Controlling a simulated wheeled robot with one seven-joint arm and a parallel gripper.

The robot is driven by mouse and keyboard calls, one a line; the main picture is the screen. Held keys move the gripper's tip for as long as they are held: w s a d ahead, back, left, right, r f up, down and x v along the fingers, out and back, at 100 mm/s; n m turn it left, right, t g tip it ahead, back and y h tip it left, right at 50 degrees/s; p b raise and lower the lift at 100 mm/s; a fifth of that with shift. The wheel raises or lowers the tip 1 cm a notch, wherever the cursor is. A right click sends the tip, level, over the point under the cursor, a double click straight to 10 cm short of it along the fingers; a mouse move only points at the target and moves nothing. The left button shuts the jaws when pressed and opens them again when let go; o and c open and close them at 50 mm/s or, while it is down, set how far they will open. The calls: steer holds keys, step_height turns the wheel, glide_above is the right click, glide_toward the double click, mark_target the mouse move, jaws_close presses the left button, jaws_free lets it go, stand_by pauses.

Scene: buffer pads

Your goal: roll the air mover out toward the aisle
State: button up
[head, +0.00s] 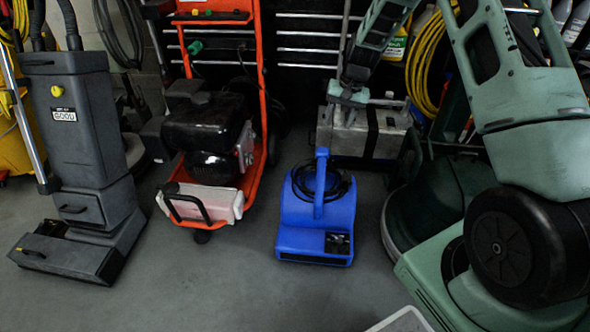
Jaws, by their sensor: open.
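The air mover (293,214) is a blue housing standing on the grey floor near the middle of the head view. A blue upright handle (320,183) rises from it, with a black cord coiled around its top. A dark opening shows low on its front right. My gripper (341,117) hangs at the end of my green arm, above and slightly right of the handle top in the picture. It is open, with nothing seen between its fingers, and looks apart from the handle. Its fingertips are small and hard to make out.
An orange-framed machine (262,60) stands close on the left, and a grey upright floor machine (85,130) farther left. A grey metal case (375,140) is behind the air mover. A dark green rounded thing (400,222) is to the right. The floor (220,295) in front is clear.

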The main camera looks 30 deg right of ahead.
mark_target(323, 161)
steer(key=w+f+b, duration=0.1)
steer(key=f, duration=0.5)
steer(key=a+f+b, duration=0.1)
steer(key=f+b, duration=0.1)
steer(key=f, duration=0.4)
steer(key=w+a+f+b, duration=0.1)
steer(key=f+b, duration=0.1)
steer(key=f, duration=0.4)
steer(key=shift+w+a+f, duration=0.15)
steer(key=shift+w, duration=0.2)
jaws_close()
